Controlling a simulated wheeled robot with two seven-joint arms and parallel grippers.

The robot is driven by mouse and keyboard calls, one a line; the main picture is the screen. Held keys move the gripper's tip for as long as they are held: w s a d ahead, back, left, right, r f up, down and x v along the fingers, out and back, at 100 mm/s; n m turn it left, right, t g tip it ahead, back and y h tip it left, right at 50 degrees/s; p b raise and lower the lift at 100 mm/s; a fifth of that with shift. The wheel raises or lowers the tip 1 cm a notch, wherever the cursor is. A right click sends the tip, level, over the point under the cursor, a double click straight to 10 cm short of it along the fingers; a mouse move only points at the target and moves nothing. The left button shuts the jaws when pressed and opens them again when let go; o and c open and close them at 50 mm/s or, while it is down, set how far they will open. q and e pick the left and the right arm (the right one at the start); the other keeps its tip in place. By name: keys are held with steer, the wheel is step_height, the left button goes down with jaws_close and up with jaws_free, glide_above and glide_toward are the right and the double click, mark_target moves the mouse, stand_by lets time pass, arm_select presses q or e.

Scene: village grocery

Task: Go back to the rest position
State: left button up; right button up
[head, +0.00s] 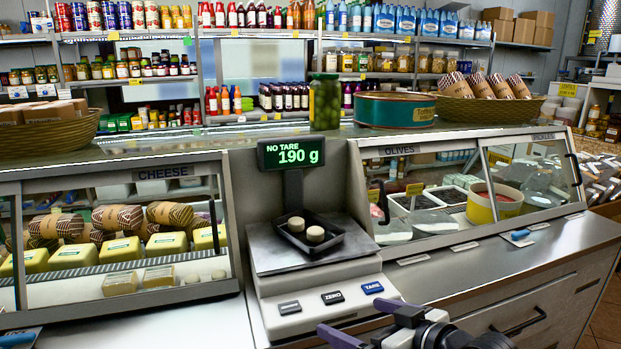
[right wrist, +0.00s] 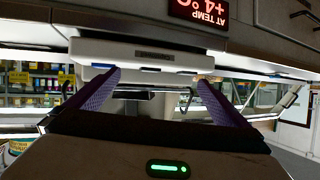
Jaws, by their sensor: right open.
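My right gripper (head: 354,316) is at the bottom of the head view, in front of the scale's lower right corner. Its two purple fingers are spread apart with nothing between them. The right wrist view also shows the open, empty fingers (right wrist: 159,78), with the counter front beyond them. My left gripper is not in view. The scale (head: 320,286) stands on the counter with a black tray (head: 331,243) on its plate. Two small round pale pieces (head: 315,234) sit in the tray. The display (head: 291,154) reads "NO TARE 190 g".
A cheese case (head: 130,294) stands left of the scale and an olives case (head: 437,225) right of it. A jar (head: 325,102), a green tub (head: 392,111) and baskets stand on the ledge behind. A drawer handle (head: 520,325) juts out at lower right.

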steer(key=s+d+f+m+h, duration=0.2)
steer(key=s+f, duration=0.4)
steer(key=f, duration=0.4)
steer(key=s+d+f+m+h, duration=0.1)
steer(key=s+d+f, duration=0.1)
steer(key=s+f, duration=0.65)
steer(key=s+d+f+m+g+h, duration=0.1)
steer(key=s+d+f+g+h, duration=0.1)
steer(key=s+f, duration=0.9)
steer(key=s+d, duration=0.1)
steer(key=s, duration=0.2)
steer(key=shift+d, duration=0.4)
stand_by(2.4)
